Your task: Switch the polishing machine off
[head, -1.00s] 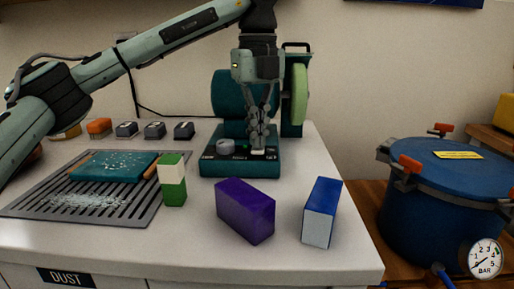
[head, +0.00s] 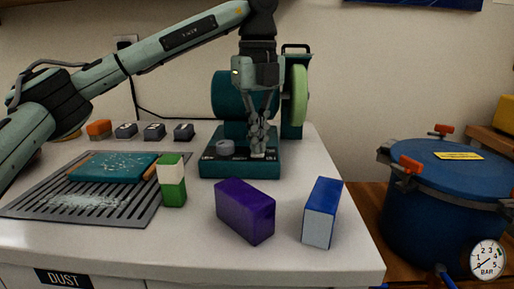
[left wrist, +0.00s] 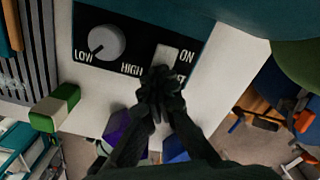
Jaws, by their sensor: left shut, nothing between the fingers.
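The polishing machine (head: 232,95) stands at the back of the white table, with a teal body and a pale green wheel (head: 299,97). Its dark front panel (left wrist: 88,22) shows in the left wrist view with a grey knob (left wrist: 106,42) marked LOW and HIGH. Beside the knob is a pale rocker switch (left wrist: 167,55) with ON at its upper end. The other label is partly covered. My left gripper (head: 258,154) is shut and empty, its fingertips over the lower end of the switch. I cannot tell whether they touch it. My right gripper is not in view.
A purple block (head: 245,210), a blue-and-white block (head: 321,212) and a green-and-white block (head: 172,182) stand in front of the machine. A slotted grate (head: 130,208) holds a teal slab (head: 112,168). A blue pressure pot (head: 430,215) stands at right.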

